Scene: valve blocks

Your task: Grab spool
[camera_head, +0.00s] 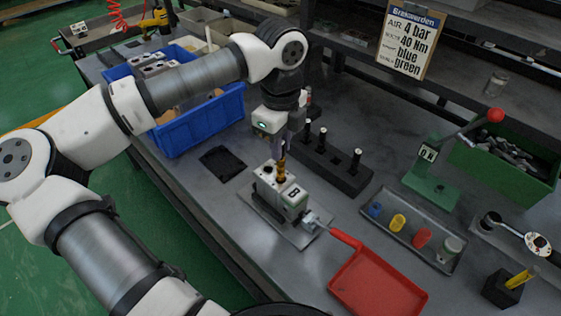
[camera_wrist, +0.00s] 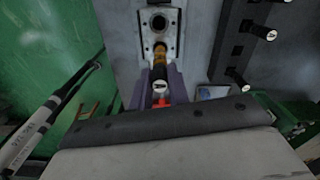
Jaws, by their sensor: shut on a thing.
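My gripper (camera_head: 283,150) points down over the valve block marked B (camera_head: 287,196) in the head view. It is shut on a brass-and-dark spool (camera_head: 281,171), held upright with its lower end close to the block's top. In the wrist view the spool (camera_wrist: 159,68) stands between the two purplish fingers, its white end toward the camera. The block (camera_wrist: 158,45) shows a round open bore beyond the spool. I cannot tell whether the spool's lower end touches the block or sits in it.
A black rack (camera_head: 345,181) with upright dark pins stands just right of the block. A red tray (camera_head: 378,287) lies in front. A tray with coloured plugs (camera_head: 411,231), a green lever press (camera_head: 431,187) and a blue bin (camera_head: 205,124) stand around.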

